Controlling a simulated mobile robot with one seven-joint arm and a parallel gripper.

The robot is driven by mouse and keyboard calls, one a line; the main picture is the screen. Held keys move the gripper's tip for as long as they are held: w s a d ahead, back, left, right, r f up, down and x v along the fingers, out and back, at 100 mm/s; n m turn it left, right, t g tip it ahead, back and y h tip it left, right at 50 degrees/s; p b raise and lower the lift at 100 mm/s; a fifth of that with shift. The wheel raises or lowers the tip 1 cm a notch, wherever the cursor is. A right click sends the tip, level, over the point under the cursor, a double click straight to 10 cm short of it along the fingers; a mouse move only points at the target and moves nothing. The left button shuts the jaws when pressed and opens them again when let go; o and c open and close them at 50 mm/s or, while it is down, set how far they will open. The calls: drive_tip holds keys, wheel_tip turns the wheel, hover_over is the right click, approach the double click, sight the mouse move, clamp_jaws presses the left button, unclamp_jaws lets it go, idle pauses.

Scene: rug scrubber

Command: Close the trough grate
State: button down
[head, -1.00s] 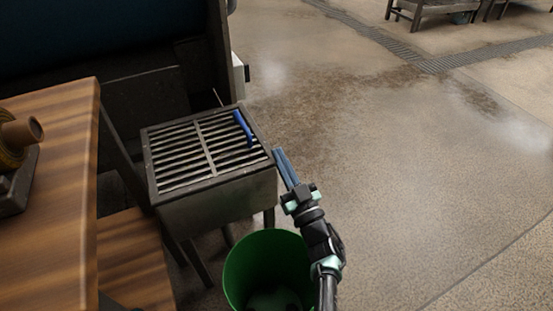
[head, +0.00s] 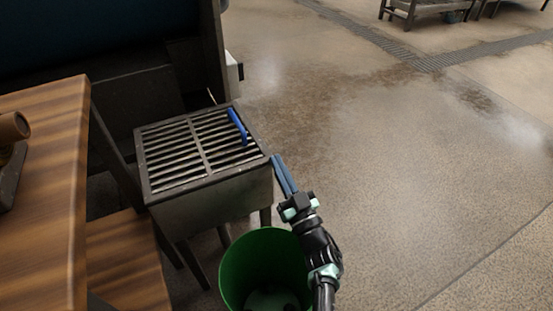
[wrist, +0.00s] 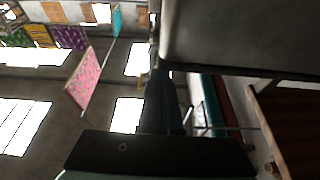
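The trough (head: 215,203) is a dark metal box on legs, left of centre in the head view. Its slatted grate (head: 203,148) lies flat across the top, with a blue handle (head: 238,127) near its far right corner. My gripper (head: 276,160) is at the right side of the trough, its blue fingers pointing up beside the rim. The fingers lie close together with nothing seen between them. Whether they touch the trough is unclear. In the wrist view the dark fingers (wrist: 162,85) are side by side, below a grey surface that may be the trough.
A green bucket (head: 262,262) stands below my gripper, in front of the trough. A wooden table (head: 45,180) and a lower wooden bench (head: 125,260) are at left. A large dark machine (head: 120,60) stands behind. The wet floor at right is free.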

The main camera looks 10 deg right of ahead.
drive_tip(key=s+d+p, duration=0.2)
drive_tip(key=s+p, duration=0.1)
drive_tip(key=s, duration=0.4)
drive_tip(key=s+d+f+p, duration=0.1)
drive_tip(key=s+d+p, duration=0.1)
drive_tip(key=s, duration=0.6)
drive_tip(key=shift+f+p, duration=0.15)
drive_tip(key=shift+p, duration=0.4)
drive_tip(key=shift+d, duration=0.1)
